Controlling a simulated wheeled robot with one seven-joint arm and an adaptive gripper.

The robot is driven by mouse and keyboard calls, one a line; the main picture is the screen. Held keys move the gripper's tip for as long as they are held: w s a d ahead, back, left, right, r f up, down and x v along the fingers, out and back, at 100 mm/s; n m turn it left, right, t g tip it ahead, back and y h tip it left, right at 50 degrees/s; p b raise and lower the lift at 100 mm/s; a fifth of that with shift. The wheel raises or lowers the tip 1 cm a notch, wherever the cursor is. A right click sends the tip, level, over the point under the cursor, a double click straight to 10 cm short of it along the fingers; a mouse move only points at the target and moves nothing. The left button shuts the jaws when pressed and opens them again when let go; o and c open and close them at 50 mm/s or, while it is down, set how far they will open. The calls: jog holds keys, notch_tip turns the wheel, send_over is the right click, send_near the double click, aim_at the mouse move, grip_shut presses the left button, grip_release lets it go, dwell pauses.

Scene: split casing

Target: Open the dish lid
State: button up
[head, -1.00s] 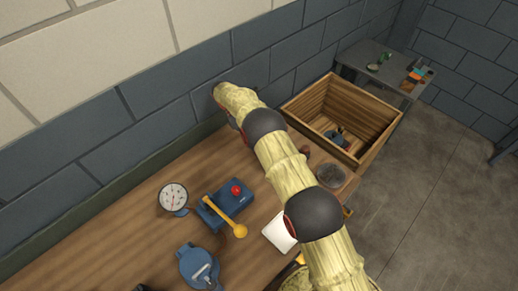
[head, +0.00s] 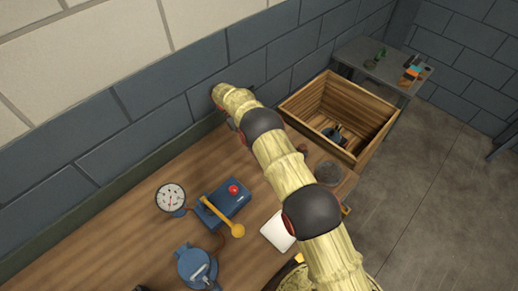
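A round grey, dish-like piece (head: 329,173) lies at the right end of the wooden workbench, beside my arm. I cannot tell whether it is the dish with its lid on. A blue round housing (head: 197,268) with a pale handle-like bar on top sits at the bench's front left; its top looks closed. My arm crosses the middle of the head view from the bottom right up toward the wall. Its end is hidden behind its own links, so my gripper does not show.
A blue box (head: 224,203) with a red knob and yellow lever stands mid-bench, beside a round dial gauge (head: 171,198). A white pad (head: 278,232) lies near my arm. An open wooden crate (head: 377,141) holds a dark blue item. A grey side table (head: 374,68) stands behind.

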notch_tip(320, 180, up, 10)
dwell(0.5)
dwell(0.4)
